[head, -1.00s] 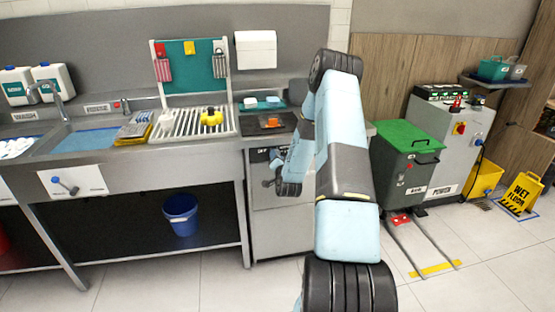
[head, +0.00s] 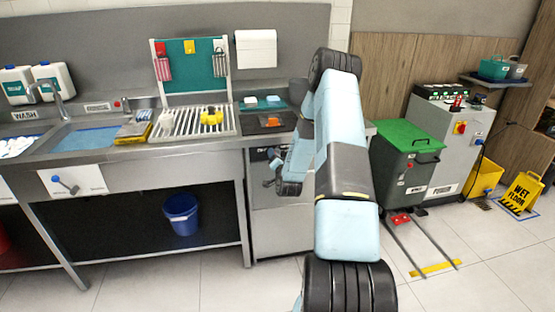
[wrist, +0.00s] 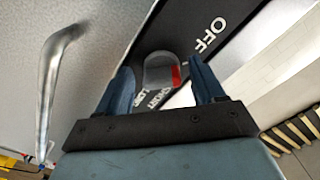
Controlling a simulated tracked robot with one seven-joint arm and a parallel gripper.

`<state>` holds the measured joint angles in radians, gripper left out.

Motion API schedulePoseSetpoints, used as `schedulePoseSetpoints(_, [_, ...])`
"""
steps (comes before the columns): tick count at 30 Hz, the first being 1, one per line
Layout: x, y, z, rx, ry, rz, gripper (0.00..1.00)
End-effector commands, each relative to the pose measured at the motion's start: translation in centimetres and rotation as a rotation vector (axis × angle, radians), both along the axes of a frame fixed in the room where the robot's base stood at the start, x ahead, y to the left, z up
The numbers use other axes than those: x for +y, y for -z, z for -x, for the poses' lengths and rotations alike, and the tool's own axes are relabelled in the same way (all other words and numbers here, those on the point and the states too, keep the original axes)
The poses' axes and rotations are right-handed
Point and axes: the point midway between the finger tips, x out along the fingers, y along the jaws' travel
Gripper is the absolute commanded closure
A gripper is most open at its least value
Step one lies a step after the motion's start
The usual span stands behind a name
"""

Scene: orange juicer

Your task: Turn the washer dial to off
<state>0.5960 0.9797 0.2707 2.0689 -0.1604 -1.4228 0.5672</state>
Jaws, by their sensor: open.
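The washer dial (wrist: 158,70) is a grey, rounded knob with a red mark on its right side. It sits on a black panel strip (wrist: 243,8) with white labels. OFF is up and right of the dial; SHORT and LONG are below it. The red mark lies between OFF and SHORT. My gripper (wrist: 160,72) is open in the wrist view, with one blue finger on each side of the dial. I cannot tell whether the fingers touch it. In the head view my gripper (head: 271,171) is at the washer front (head: 280,228), and the dial is hidden or too small to tell.
A curved metal handle (wrist: 52,80) stands out left of the dial in the wrist view. The counter with a drainer (head: 190,122) lies left of the arm. A green-lidded bin (head: 408,138) stands right of the washer.

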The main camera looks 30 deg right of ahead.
Motion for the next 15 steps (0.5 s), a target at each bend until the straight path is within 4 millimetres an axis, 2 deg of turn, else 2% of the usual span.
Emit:
schedulePoseSetpoints(5, [0.1,0.0,0.6,-0.001,0.001,0.0,0.32])
schedulePoseSetpoints(8, [0.4,0.0,1.8,0.0,0.001,0.0,0.32])
schedulePoseSetpoints(15, [1.7,0.0,6.2,0.002,0.001,0.0,0.32])
